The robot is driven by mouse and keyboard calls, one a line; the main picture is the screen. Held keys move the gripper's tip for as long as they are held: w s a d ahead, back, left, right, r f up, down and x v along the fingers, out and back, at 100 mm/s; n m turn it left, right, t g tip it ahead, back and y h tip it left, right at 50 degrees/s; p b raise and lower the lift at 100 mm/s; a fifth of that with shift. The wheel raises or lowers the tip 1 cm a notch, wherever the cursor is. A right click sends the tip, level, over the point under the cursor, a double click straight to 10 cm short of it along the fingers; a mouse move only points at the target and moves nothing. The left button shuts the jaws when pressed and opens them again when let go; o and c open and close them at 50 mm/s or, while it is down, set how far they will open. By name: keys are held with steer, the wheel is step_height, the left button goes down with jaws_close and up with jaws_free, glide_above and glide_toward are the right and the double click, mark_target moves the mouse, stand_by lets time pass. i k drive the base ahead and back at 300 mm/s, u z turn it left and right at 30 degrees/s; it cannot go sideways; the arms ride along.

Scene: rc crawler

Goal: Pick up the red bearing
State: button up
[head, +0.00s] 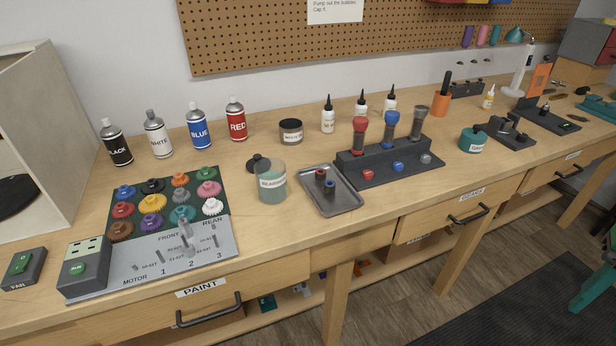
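A small dark piece with a reddish top, which looks like the red bearing (320,173), is in a grey metal tray (345,207) at the middle of the bench. A similar piece with a blue top (329,185) stands right beside it, on its front right side. They are too small to tell whether they touch. My gripper is not in view.
A labelled jar (272,190) stands just left of the tray, with a dark knobbed lid (257,162) behind it. A black rack (390,168) with upright tools and red, blue and grey knobs stands close on the right. The bench front near the tray is clear.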

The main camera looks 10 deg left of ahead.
mark_target(321, 175)
steer(key=z, duration=1.05)
steer(key=k, duration=1.3)
steer(key=u, duration=0.5)
steer(key=i, duration=1)
steer(key=z, duration=0.05)
